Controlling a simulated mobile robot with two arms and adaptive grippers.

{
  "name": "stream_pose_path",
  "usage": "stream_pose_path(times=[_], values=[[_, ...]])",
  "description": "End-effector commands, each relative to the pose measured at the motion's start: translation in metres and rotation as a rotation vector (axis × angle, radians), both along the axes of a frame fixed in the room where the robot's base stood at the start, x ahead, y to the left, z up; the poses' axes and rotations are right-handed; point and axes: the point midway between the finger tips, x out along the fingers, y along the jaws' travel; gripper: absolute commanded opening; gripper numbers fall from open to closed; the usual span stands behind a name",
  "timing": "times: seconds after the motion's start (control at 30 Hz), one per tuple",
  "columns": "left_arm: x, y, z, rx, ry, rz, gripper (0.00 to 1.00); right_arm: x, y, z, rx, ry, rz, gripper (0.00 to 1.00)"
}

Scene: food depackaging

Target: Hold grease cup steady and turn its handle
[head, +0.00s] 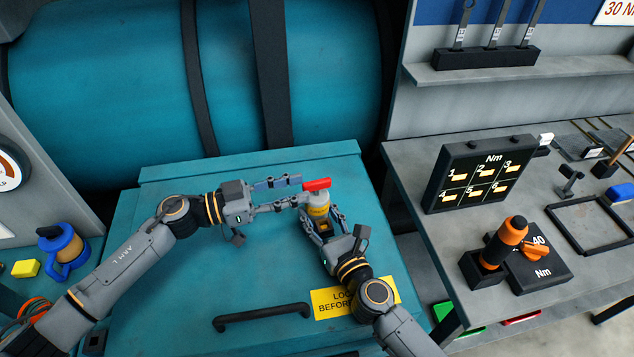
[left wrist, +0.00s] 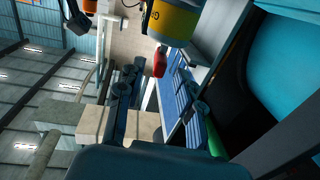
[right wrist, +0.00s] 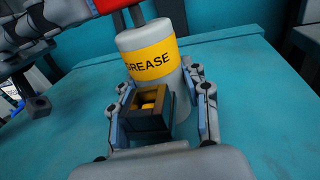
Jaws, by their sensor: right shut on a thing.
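The grease cup (head: 319,211) stands on top of the teal housing, grey with a yellow band reading GREASE in the right wrist view (right wrist: 152,62). Its red handle (head: 317,184) sits on top and points left toward my left gripper. My right gripper (head: 323,220) is shut on the cup low down, one finger on each side, also seen in the right wrist view (right wrist: 158,90). My left gripper (head: 296,190) is open, its fingertips just left of the handle. In the left wrist view the handle (left wrist: 160,61) shows between the finger tips, apparently without contact.
The teal housing (head: 180,270) has a black bar handle (head: 262,316) and a yellow label (head: 330,303) in front. A workbench (head: 410,170) at right holds a torque board (head: 478,172) and an orange-black tool (head: 505,240). A blue-handled container (head: 62,250) stands at left.

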Motion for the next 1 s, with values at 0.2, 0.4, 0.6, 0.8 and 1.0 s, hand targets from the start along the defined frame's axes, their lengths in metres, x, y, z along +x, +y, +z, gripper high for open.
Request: stream_pose_path(times=[0.2,0.4,0.6,0.8,1.0], values=[[0.012,-0.036,0.000,-0.001,0.000,-0.001,0.36,0.000,0.000,0.001,0.001,-0.002,-0.001,0.00],[0.016,-0.049,0.000,0.000,-0.001,0.000,0.36,0.000,0.000,0.001,0.001,-0.002,-0.001,0.00],[0.016,-0.050,0.000,0.001,-0.001,0.000,0.36,0.000,0.000,0.001,0.001,-0.002,-0.001,0.00],[0.016,-0.050,0.000,0.002,-0.002,0.000,0.13,0.000,0.000,0.001,0.001,-0.002,-0.001,0.00],[0.016,-0.050,0.000,0.002,-0.002,0.000,0.00,0.000,0.000,0.001,0.001,-0.002,0.000,0.00]])
